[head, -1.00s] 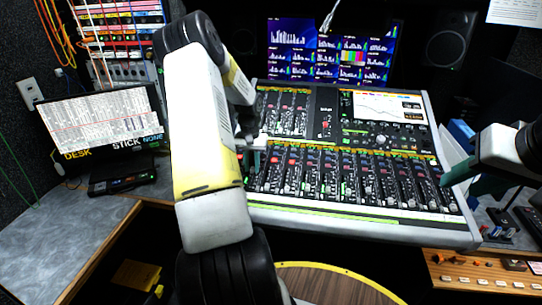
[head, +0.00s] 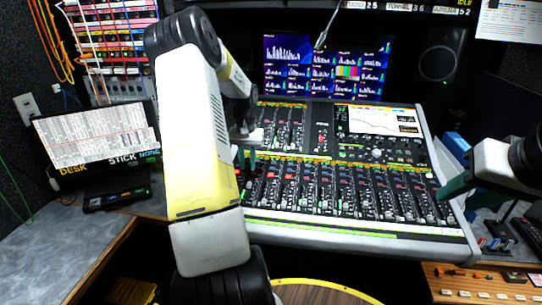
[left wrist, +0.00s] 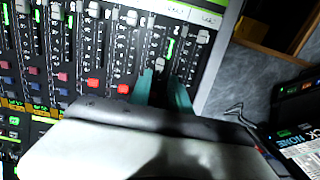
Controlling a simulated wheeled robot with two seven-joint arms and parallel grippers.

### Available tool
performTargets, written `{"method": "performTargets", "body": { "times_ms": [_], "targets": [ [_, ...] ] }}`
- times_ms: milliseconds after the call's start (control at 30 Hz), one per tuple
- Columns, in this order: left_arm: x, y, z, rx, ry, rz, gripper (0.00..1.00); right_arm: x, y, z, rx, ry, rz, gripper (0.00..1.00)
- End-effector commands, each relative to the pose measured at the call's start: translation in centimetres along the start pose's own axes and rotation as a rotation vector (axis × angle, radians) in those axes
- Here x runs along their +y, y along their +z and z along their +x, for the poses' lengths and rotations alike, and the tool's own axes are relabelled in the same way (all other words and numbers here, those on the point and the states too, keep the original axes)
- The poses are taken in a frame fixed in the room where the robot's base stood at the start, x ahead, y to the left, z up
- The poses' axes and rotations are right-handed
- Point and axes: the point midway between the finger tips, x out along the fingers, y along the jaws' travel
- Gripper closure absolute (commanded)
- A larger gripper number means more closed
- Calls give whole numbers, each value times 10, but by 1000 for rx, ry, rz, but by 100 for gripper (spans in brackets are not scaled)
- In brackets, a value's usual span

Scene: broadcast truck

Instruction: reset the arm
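My left arm crosses the middle of the head view, and its left gripper (head: 246,160) hangs over the left edge of the mixing console (head: 345,226). In the left wrist view the two teal fingers of the left gripper (left wrist: 162,80) are apart with nothing held between them. They point at the console's fader area, close to a grey fader cap (left wrist: 160,63); I cannot tell whether they touch it. My right gripper (head: 454,187) is at the console's right edge, seen side-on, with a teal finger showing; its opening is unclear.
A laptop-like screen (head: 95,140) stands on the grey desk (head: 60,240) at the left. A patch rack (head: 112,45) with cables is behind it. Monitors (head: 325,68) and a speaker (head: 438,62) stand behind the console.

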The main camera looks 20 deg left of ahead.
Motion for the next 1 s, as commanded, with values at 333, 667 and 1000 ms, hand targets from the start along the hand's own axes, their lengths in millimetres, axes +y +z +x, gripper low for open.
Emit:
{"method": "performTargets", "body": {
  "times_ms": [333, 667, 1000],
  "targets": [
    [18, 7, -29, 31, -11, 27, 76, 0, 0, 0, 0, 0, 0, 64],
    [103, 91, -157, 202, -18, 141, 76, 0, 0, 0, 0, 0, 0, 64],
    [162, 222, -223, 400, 93, 227, 76, 0, 0, 0, 0, 0, 0, 64]
  ]
}}
